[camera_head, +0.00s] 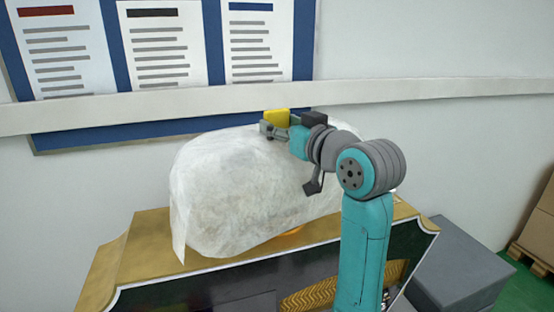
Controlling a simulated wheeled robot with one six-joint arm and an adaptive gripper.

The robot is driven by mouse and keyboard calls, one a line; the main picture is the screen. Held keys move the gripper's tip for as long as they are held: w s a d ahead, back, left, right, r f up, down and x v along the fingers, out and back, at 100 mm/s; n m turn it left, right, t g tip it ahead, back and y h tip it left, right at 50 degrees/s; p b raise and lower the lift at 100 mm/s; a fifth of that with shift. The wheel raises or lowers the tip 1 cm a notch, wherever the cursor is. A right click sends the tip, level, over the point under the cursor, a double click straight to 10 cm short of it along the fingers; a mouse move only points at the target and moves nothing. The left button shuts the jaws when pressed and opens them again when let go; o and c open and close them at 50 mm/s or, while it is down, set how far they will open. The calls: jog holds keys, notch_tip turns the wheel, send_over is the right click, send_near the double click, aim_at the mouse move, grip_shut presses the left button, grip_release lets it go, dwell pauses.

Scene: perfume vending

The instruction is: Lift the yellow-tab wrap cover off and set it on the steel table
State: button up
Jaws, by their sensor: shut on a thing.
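The wrap cover (225,195) is a white, slightly see-through cloth shape draped over something on the gold-topped cabinet (150,228). Its yellow tab (277,118) stands up at the top of the cover. My gripper (270,128) is shut on the yellow tab, reaching in from the right. The cover's lower edge hangs close to the cabinet top, and its front left corner hangs down past the rest. What lies under the cover is hidden, apart from a bit of orange at its lower right edge. My arm hides the cover's right part. No steel table can be made out for certain.
A grey box-like block (455,265) stands on the right beside the cabinet. Cardboard boxes (540,225) stand at the far right on a green floor. A wall with a pale rail (420,90) and a blue notice board (105,60) is close behind the cover.

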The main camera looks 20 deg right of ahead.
jog(key=shift+c, duration=0.6)
jog(key=shift+r, duration=0.1)
notch_tip(320, 180, up, 28)
dwell(0.5)
notch_tip(320, 180, down, 7)
jog(key=shift+r, duration=0.15)
dwell(0.6)
